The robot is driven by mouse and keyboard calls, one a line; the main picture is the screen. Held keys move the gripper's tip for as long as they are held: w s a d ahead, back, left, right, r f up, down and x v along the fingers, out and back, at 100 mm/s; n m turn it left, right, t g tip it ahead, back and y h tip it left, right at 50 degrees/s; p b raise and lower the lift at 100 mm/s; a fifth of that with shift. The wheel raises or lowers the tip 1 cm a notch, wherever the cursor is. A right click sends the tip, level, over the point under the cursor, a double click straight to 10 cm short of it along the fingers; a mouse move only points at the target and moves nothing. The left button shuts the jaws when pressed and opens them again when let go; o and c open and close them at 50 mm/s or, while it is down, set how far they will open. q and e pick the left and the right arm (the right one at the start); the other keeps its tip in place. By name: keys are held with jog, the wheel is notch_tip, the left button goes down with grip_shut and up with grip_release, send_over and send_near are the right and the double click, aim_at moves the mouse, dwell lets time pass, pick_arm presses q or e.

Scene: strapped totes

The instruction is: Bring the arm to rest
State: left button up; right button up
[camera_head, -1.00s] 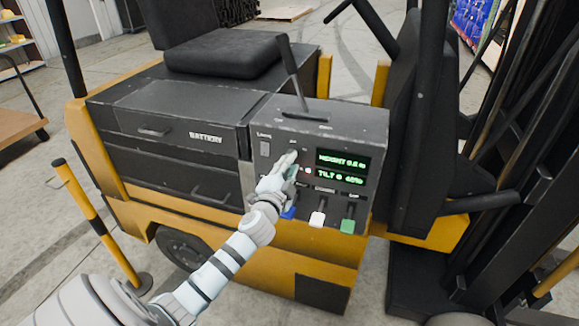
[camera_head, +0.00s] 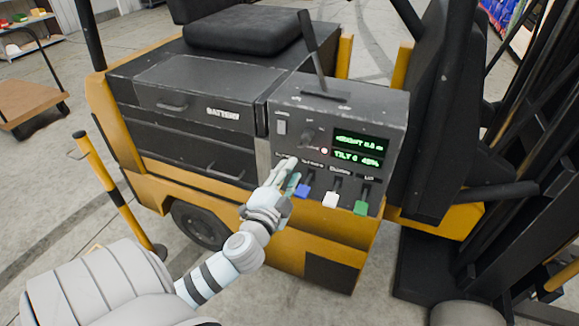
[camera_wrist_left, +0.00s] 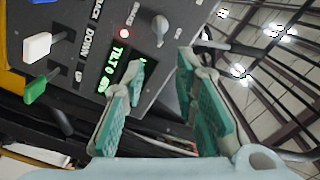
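My left gripper (camera_head: 291,178) is in front of the lower left of the forklift's dark control panel (camera_head: 288,112), beside the blue lever (camera_head: 302,191). In the left wrist view its two teal-padded fingers (camera_wrist_left: 165,85) stand apart with nothing between them. The dial (camera_head: 308,137) is clear of the fingers in the head view, and it also shows in the wrist view (camera_wrist_left: 160,27). A red light (camera_head: 324,151) is lit beside green displays (camera_head: 360,150); the lower one reads TILT. Whether the fingers touch the panel is unclear. My right gripper is not in view.
The white lever (camera_head: 330,200) and green lever (camera_head: 360,208) are right of the gripper. A tall black lever (camera_head: 316,55) rises from the console top. A yellow-black post (camera_head: 110,190) stands left of my arm.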

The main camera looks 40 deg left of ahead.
pick_arm(q)
jog(key=shift+w+f, duration=0.1)
jog(key=shift+w, duration=0.05)
notch_tip(320, 180, down, 20)
jog(key=s+a+n+g+h, duration=0.1)
jog(key=s+a+g+h, duration=0.15)
jog(key=g, duration=0.25)
jog(key=s+d+f+n+g, duration=0.1)
jog(key=s+f+g, duration=0.1)
jog(key=s+f, duration=0.45)
jog(key=s+f+n+g, duration=0.2)
jog(key=s+f, duration=0.1)
jog(key=f, duration=0.6)
jog(key=s+d+f+n+g, duration=0.1)
jog(key=s+d+f+g, duration=0.1)
jog(key=s+f, duration=0.3)
jog(key=s+d+f+n+g+h, duration=0.1)
jog(key=s+d+f, duration=0.4)
jog(key=s, duration=0.7)
jog(key=s+d+f+n+g+h, duration=0.1)
jog(key=s+d+f+n+g, duration=0.1)
jog(key=s, duration=0.7)
notch_tip(320, 180, down, 3)
jog(key=shift+s+d+r+g, duration=0.1)
jog(key=shift+s+d+g, duration=0.15)
jog(key=shift+d+g, duration=0.7)
jog(key=shift+h, duration=0.25)
